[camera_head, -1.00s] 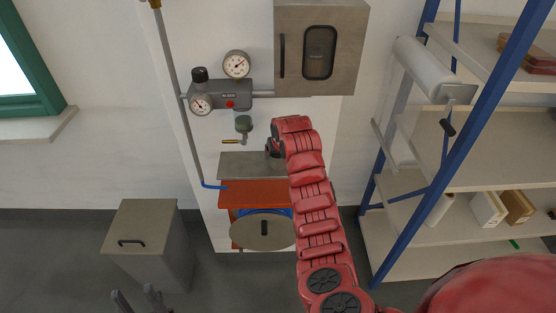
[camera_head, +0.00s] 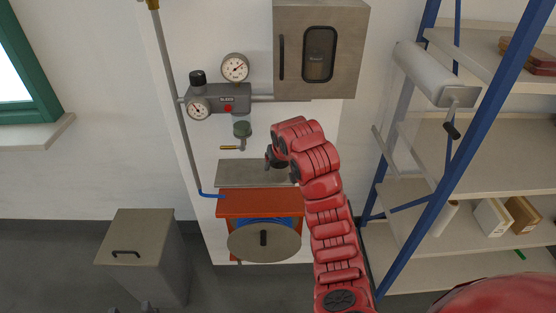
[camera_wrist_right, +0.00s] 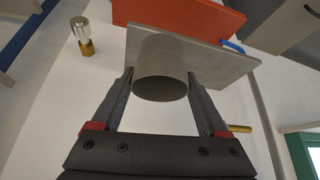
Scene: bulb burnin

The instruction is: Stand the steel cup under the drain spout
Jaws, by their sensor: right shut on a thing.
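The steel cup (camera_wrist_right: 160,67) is a plain grey cylinder between the two fingers of my right gripper (camera_head: 271,161), which is shut on it. In the wrist view its round end faces the camera, in front of the grey ledge (camera_wrist_right: 210,52). I cannot tell whether it touches the ledge. In the head view the cup is mostly hidden by the gripper, near the ledge's right end (camera_head: 232,174).
Above the valve are a grey gauge block (camera_head: 237,91) and a wall cabinet (camera_head: 345,45). Below the ledge are an orange shelf (camera_head: 245,202) and a hose reel (camera_head: 262,242). A grey bin (camera_head: 145,240) stands left; blue-posted shelving (camera_head: 432,185) stands right.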

